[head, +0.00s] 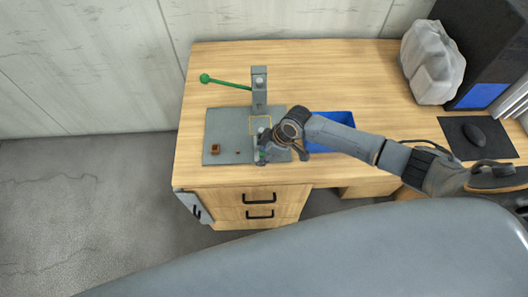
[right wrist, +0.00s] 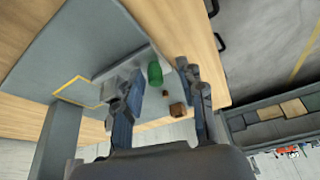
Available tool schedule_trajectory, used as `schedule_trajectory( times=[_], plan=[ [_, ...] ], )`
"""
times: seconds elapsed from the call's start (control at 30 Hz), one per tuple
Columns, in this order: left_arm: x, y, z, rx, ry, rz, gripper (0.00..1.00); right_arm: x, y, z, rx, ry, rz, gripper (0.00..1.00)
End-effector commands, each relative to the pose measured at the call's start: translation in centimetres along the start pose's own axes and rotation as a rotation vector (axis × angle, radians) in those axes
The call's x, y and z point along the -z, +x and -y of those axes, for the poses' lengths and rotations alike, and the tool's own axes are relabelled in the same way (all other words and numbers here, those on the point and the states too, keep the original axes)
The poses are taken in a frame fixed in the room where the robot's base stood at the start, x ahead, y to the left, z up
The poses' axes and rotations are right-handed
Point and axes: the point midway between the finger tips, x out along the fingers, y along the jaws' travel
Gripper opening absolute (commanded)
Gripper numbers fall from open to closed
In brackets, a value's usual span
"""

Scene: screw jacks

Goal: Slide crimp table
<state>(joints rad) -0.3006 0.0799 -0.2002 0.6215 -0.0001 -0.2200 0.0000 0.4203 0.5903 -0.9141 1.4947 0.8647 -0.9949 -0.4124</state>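The crimp press (head: 259,88) is a grey post with a green-knobbed lever (head: 228,83), on a grey base plate (head: 222,128). A yellow square outline (head: 260,125) marks the plate; it also shows in the right wrist view (right wrist: 80,92). The sliding table seems to be the light grey piece (right wrist: 125,70) with a green handle (right wrist: 155,73). My right gripper (head: 263,156) hides most of it in the head view. In the right wrist view my right gripper (right wrist: 160,78) is open, its fingers either side of the green handle; contact is unclear. My left gripper is not in view.
A brown block (head: 215,148) and a tiny brown piece (head: 238,153) lie on the plate's front left. A dark computer case (head: 480,45), white bag (head: 432,62) and mouse (head: 474,134) are further right.

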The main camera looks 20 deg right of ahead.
Motion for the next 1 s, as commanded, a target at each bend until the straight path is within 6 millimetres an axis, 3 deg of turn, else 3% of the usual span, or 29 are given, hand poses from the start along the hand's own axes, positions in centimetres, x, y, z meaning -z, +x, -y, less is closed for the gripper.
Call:
schedule_trajectory(
  times=[0.27, 0.7, 1.0],
  plan=[
    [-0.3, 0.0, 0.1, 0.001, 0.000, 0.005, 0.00, 0.0, -0.8, -0.2, -0.003, 0.000, 0.000, 0.39],
    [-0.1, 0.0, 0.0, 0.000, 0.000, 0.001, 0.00, -0.1, -9.2, 0.0, -0.004, -0.003, 0.000, 0.39],
    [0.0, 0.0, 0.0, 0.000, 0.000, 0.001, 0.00, 0.0, -12.0, 0.1, -0.002, -0.001, -0.001, 0.39]
  ],
)
